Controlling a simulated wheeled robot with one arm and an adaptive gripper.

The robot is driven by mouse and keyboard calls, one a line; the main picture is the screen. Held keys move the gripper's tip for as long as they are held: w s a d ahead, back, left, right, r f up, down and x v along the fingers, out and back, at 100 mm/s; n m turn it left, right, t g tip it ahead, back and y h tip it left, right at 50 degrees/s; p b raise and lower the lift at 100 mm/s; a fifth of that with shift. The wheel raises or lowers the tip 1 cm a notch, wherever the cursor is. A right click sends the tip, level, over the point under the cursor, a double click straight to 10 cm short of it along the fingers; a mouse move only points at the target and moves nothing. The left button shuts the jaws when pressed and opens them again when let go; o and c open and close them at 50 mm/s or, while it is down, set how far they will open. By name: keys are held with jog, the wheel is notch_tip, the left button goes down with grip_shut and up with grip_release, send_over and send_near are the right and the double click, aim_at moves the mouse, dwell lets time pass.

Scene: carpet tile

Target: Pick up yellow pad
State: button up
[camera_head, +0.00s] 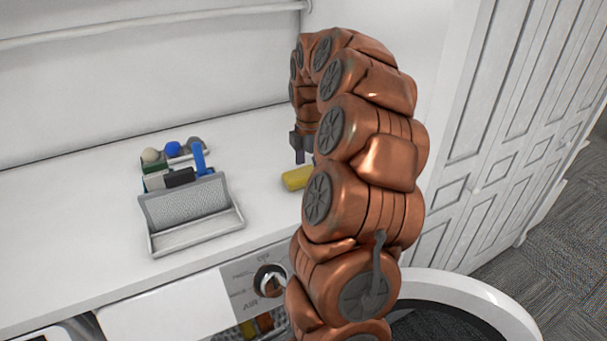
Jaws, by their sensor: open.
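The yellow pad (297,178) lies on the white countertop, just left of my copper-coloured arm. Its right end is partly hidden behind the arm. My gripper (300,157) is open and points down above the pad, near its right part. A gap seems to show between the fingertips and the pad, but the exact height is hard to judge. One finger shows clearly; the rest of the gripper is largely hidden by my arm.
A grey mesh holder (188,205) stands left on the white counter (80,215). Behind it are a blue ball (172,149), a pale ball (150,155) and a blue-handled item (199,158). A knob panel (270,281) is below the counter edge. White panelled doors (500,150) stand at right.

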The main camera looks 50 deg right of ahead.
aim_at(309, 170)
jog(key=shift+f, duration=0.15)
jog(key=c, duration=1.2)
jog(key=shift+c, duration=0.2)
jog(key=shift+r, duration=0.2)
jog(key=shift+d+r+b, duration=0.1)
jog(key=shift+r+b, duration=0.7)
jog(key=shift+r, duration=0.75)
jog(key=s+a+r+b, duration=0.1)
jog(key=s+a+b, duration=0.3)
jog(key=s+a, duration=0.6)
jog(key=shift+s+r+b, duration=0.3)
jog(key=shift+s, duration=0.9)
jog(key=shift+a, duration=0.2)
